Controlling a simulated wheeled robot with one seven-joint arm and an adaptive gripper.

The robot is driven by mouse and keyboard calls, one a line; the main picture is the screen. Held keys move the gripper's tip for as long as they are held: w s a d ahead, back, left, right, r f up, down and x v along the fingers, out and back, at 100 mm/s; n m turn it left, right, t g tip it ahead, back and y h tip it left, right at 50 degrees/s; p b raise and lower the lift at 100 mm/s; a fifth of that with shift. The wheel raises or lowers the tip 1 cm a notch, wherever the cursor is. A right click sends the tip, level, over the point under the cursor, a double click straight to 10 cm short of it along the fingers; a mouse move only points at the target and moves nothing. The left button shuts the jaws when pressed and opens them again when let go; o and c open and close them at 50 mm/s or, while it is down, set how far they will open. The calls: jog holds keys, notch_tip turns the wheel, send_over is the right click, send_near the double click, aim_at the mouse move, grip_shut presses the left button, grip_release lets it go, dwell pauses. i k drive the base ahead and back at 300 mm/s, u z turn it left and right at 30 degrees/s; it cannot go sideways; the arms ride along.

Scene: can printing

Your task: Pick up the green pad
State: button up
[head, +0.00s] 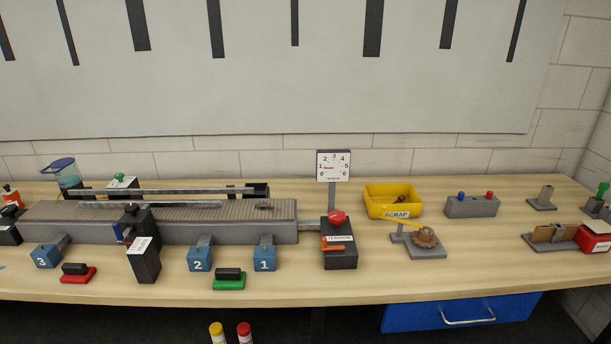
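The green pad (229,285) lies near the front edge of the wooden bench, left of the picture's middle. It has a flat green base with a black block-shaped grip on top. It stands in front of the blue blocks numbered 2 (199,260) and 1 (265,260), apart from both. A similar red pad (77,279) with a black grip lies farther left near the same edge. My gripper is not in view, so its state does not show.
A grey conveyor (200,232) runs behind the pads. A black labelled box (146,264) stands left of the green pad, and a dark box with a red knob (340,257) stands to its right. A yellow scrap bin (393,201) is farther right. The front strip of bench (400,285) is clear.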

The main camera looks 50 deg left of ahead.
aim_at(232, 277)
jog(key=z, duration=0.5)
jog(key=k, duration=1.3)
jog(key=u, duration=2.15)
jog(key=i, duration=0.55)
